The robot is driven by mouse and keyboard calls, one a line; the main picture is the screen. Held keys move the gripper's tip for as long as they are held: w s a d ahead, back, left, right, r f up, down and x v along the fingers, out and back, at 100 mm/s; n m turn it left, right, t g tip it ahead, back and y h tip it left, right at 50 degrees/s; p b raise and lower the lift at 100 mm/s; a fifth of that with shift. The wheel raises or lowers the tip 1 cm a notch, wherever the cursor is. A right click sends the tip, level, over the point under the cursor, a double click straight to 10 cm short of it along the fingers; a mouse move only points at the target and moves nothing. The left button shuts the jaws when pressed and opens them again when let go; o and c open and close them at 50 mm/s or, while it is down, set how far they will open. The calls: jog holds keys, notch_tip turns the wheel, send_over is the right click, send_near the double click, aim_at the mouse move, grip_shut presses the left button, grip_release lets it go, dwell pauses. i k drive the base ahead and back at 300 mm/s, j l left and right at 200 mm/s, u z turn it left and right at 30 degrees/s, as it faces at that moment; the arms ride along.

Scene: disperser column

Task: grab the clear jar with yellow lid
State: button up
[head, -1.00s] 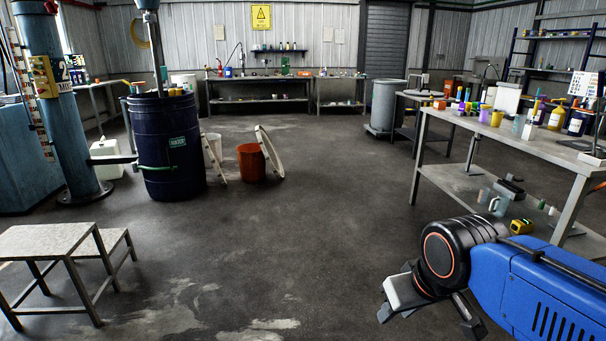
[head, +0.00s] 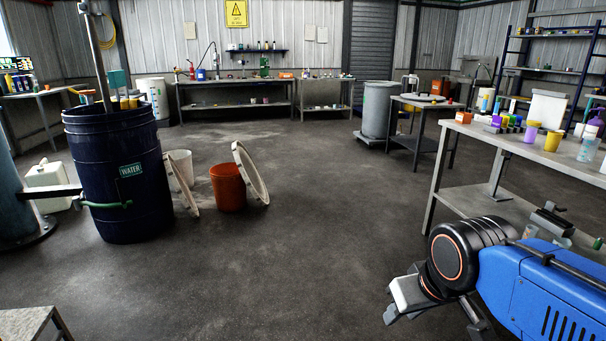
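I cannot make out a clear jar with a yellow lid for certain in the head view. The right workbench (head: 470,136) carries several small containers, among them a yellow cup (head: 553,141), a purple cup with a yellow top (head: 531,132) and a pale clear cup (head: 588,149). My gripper (head: 430,322) is at the lower right, in front of the workbench and apart from it. One grey finger shows at its left and a darker one at its right, with space between them. Nothing shows in it.
A blue WATER drum (head: 115,190) stands at left, with an orange bucket (head: 228,188) and a leaning white lid (head: 250,172) right of it. A grey step (head: 25,325) is at the lower left. A grey barrel (head: 378,110) stands further back. The middle floor is clear.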

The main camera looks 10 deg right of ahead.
aim_at(532, 133)
jog(key=i+z, duration=0.1)
jog(key=i, duration=0.45)
jog(key=i+z, duration=0.15)
jog(key=i, duration=0.45)
jog(key=i+j+z, duration=0.1)
jog(key=i, duration=0.45)
jog(key=j, duration=0.1)
